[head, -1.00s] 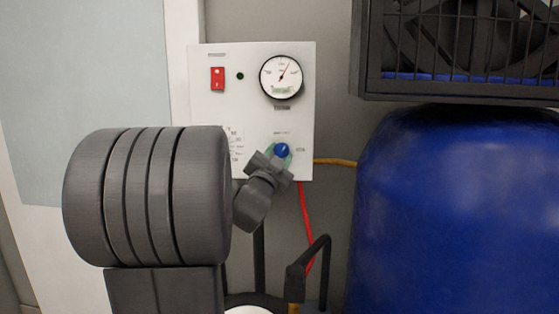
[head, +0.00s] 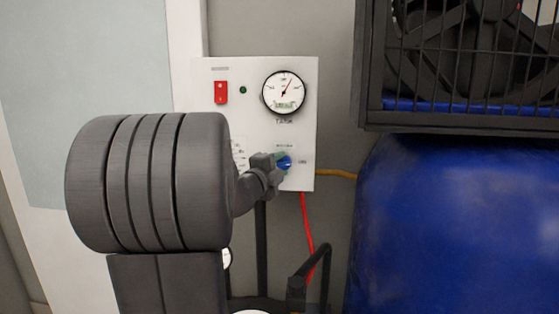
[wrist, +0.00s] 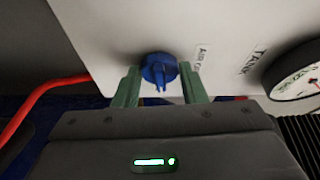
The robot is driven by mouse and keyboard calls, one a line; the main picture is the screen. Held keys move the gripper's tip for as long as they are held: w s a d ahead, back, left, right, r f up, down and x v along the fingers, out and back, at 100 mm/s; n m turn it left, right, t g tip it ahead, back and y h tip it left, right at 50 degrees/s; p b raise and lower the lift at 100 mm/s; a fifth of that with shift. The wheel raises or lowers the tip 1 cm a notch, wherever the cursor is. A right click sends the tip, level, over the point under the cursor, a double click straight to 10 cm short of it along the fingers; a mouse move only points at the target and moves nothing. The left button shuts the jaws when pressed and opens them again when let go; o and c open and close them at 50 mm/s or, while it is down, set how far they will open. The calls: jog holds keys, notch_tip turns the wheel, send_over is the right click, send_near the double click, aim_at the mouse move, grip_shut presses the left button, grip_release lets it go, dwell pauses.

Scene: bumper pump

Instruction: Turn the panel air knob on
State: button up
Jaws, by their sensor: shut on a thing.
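The blue air knob (head: 285,163) sits low on the white panel (head: 302,130), near its right edge. It also shows in the wrist view (wrist: 159,70), with its ridge visible between my two green fingers. My gripper (head: 279,160) reaches it from the left in the head view and is shut on the knob. In the wrist view my gripper (wrist: 161,80) has one finger on each side of the knob. The fingers hide part of the knob in the head view, and its printed markings are too small to read there.
The panel also carries a red switch (head: 220,92), a small dark green light (head: 243,90) and a round gauge (head: 283,92). A red hose (head: 307,230) and a yellow hose (head: 337,174) leave it. A large blue tank (head: 450,220) stands right, below a caged fan (head: 460,60).

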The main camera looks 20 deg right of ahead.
jog(key=shift+r+m+p, duration=0.1)
jog(key=shift+m+p, duration=0.3)
jog(key=shift+m, duration=0.2)
jog(key=o, duration=1)
jog(key=b+v, duration=0.1)
jog(key=v, duration=1.2)
jog(key=shift+s+a+r, duration=0.2)
jog(key=shift+a, duration=0.15)
jog(key=shift+w+d, duration=0.1)
jog(key=shift+d, duration=0.05)
